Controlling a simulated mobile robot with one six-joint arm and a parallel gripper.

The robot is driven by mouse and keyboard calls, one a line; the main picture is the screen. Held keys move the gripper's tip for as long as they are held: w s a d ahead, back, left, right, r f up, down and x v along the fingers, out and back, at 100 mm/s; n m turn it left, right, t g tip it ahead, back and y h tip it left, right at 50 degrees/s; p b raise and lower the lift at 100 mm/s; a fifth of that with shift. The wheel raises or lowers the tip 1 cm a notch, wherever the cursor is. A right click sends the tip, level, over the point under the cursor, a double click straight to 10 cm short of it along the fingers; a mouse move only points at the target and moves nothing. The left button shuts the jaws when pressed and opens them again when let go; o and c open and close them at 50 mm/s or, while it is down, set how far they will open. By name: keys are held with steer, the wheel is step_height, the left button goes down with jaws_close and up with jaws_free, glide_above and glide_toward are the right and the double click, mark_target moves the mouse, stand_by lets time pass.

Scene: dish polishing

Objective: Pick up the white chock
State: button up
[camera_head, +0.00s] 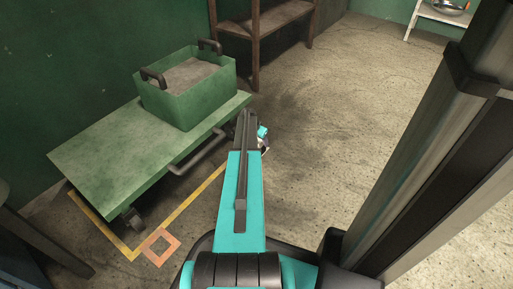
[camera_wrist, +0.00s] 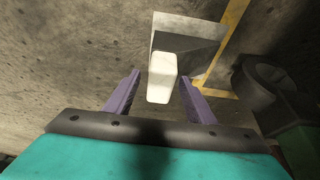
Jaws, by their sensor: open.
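The white chock (camera_wrist: 162,75) shows in the wrist view as a pale rounded block, against a grey angular piece (camera_wrist: 190,38); I cannot tell whether they are one body. My gripper (camera_wrist: 159,78) has its two purple fingers apart, one to the left and one to the right of the white block. The block's near end lies in the gap between them, and I cannot tell whether either finger touches it. In the head view my gripper (camera_head: 263,137) is small beside the cart's right end, and I cannot make out the chock there.
A green cart (camera_head: 90,157) carries a green bin (camera_head: 190,112) with dark handles. A dark caster wheel (camera_wrist: 262,80) stands right of the chock in the wrist view. Yellow floor tape (camera_head: 185,207) runs by the cart. The floor to the right is clear.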

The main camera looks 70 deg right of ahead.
jaws_close()
steer(key=shift+w, duration=0.1)
stand_by(0.9)
steer(key=shift+d+r, duration=0.1)
